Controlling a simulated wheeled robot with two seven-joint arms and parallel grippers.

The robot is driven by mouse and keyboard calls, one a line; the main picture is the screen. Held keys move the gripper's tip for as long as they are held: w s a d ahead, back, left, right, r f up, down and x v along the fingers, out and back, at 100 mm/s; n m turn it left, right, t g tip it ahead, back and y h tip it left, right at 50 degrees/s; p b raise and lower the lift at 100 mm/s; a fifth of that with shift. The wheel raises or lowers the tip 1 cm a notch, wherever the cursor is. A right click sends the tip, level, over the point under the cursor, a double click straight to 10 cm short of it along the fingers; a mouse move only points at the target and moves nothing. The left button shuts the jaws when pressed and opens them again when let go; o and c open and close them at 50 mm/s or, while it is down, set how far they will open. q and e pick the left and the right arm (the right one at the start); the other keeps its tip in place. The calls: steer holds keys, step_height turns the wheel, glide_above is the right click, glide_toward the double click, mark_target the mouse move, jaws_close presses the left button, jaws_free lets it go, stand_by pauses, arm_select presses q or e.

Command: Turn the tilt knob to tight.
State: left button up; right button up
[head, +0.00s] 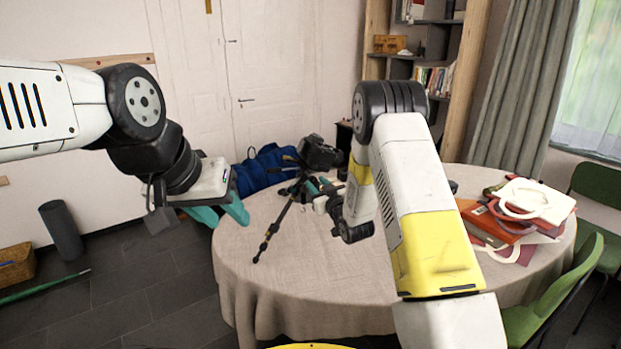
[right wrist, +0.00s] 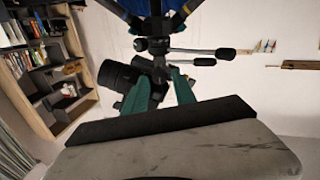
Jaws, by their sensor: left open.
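A dark tripod (head: 272,228) stands on the round table with its legs spread. A black camera (head: 320,152) is at its top, and it also shows in the right wrist view (right wrist: 122,76). The tripod head (right wrist: 158,46) has two handles pointing right in that view. I cannot make out the tilt knob or its setting. My right gripper (right wrist: 159,80) has its teal fingers at the tripod head, close to the camera; whether they grip something is unclear. My left gripper (head: 228,212) is open and empty, left of the tripod by the table's left edge.
A blue bag (head: 263,168) lies behind the tripod. The front of the tablecloth (head: 310,280) is clear. A bookshelf (head: 432,80) stands behind.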

mark_target(310, 176)
steer(key=x, duration=0.6)
steer(key=shift+w, duration=0.1)
steer(key=shift+c, duration=0.4)
jaws_close()
